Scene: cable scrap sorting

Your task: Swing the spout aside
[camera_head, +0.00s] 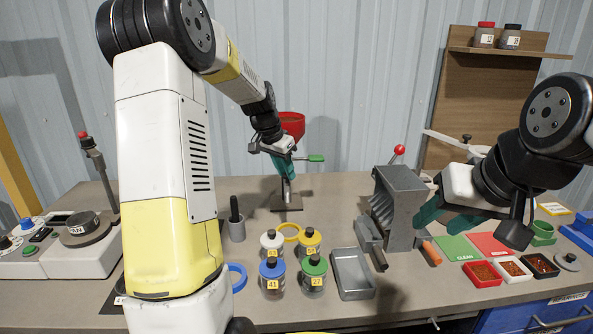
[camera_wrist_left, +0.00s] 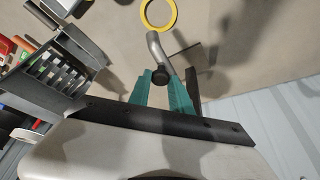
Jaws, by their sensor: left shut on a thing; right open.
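The red hopper (camera_head: 293,122) stands at the back with a green lever (camera_head: 316,158) at its right. My left gripper (camera_head: 284,182) is in front of the stand below it, with its teal fingers pointing down. In the left wrist view, the bent grey metal spout (camera_wrist_left: 154,46) ends in a dark knob (camera_wrist_left: 160,75), and the left gripper's fingers (camera_wrist_left: 160,80) are closed around that end. In the head view the fingers hide much of the spout. My right gripper (camera_head: 440,222) is open and empty, beside the grey slotted machine.
The grey slotted machine (camera_head: 400,200) with a red-knobbed lever stands right of centre. Several lidded jars (camera_head: 272,276), a yellow ring (camera_head: 290,231) and a grey tray (camera_head: 352,274) stand in front of the hopper. A dark cup (camera_head: 236,229) stands left of the hopper base (camera_head: 287,203).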

